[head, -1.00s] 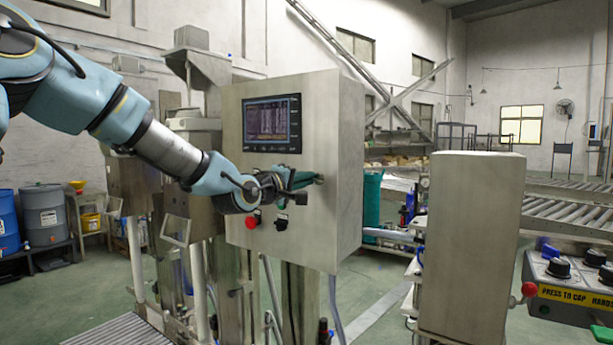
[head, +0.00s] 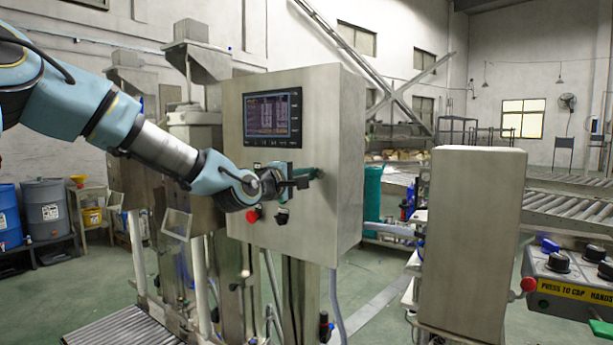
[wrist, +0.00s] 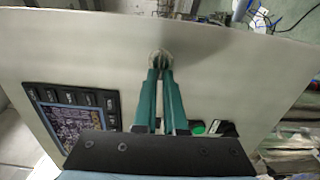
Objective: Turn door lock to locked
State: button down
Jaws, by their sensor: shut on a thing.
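The door lock (wrist: 160,54) is a small round metal piece on the grey steel control cabinet's front face, near the top middle of the wrist view. My gripper (wrist: 161,70) is shut on it, with its two teal fingers meeting at the lock. The fingertips cover most of the lock, so its turned position cannot be read. In the head view my gripper (head: 316,173) reaches the right part of the cabinet door (head: 335,215), and the lock is hidden behind the fingertips.
A display screen (head: 272,118) is left of my gripper on the cabinet. A red button (head: 252,215) and a black switch (head: 282,216) sit below it. A separate steel box (head: 470,240) stands to the right, with a gap between.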

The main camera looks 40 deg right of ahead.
jog(key=c, duration=1)
grip_release()
jog(key=shift+b+v, duration=1.25)
jog(key=shift+v, duration=4.15)
jog(key=shift+w+f, duration=0.1)
